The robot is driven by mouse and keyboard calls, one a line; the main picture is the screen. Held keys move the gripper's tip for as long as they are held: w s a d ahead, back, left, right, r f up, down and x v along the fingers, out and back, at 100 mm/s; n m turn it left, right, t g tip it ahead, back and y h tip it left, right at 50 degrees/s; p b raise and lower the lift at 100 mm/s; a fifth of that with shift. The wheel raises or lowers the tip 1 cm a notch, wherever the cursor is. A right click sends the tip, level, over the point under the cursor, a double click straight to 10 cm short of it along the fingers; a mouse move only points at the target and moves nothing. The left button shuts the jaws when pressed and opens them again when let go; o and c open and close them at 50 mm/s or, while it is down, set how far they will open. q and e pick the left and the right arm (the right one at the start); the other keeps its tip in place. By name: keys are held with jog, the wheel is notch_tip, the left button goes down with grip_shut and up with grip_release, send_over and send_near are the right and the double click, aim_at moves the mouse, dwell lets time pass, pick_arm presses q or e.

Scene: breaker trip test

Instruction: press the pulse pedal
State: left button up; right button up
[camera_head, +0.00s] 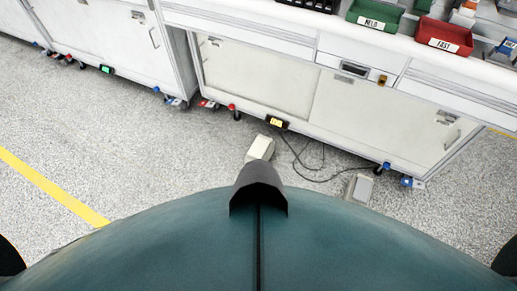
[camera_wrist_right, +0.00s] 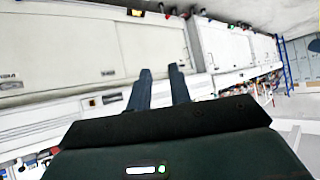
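Two pedal-like boxes lie on the speckled floor in the head view. A cream box (camera_head: 260,148) stands just beyond the front of my teal base, partly hidden by a dark part of my body. A flat grey box (camera_head: 360,187) lies farther right, close to my base's edge. I cannot tell from any marking which one is the pulse pedal. My right gripper (camera_wrist_right: 160,71) shows in the right wrist view with its two dark fingers apart and nothing between them. It faces white cabinets, and neither box is clear in that view. My left gripper is not in view.
White cabinets (camera_head: 255,78) on castors stand across the far side. A small yellow display (camera_head: 277,123) sits at their lower edge, with black cables (camera_head: 312,178) on the floor below it. A green bin (camera_head: 375,15) and red bin (camera_head: 444,36) are on top. Floor at left is clear.

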jog(key=shift+w+r, duration=0.15)
jog(key=shift+w, duration=0.1)
grip_shut()
jog(key=shift+s+f, duration=0.2)
jog(key=shift+s, duration=0.1)
jog(key=shift+w+r, duration=0.1)
jog(key=shift+w, duration=0.05)
dwell(0.6)
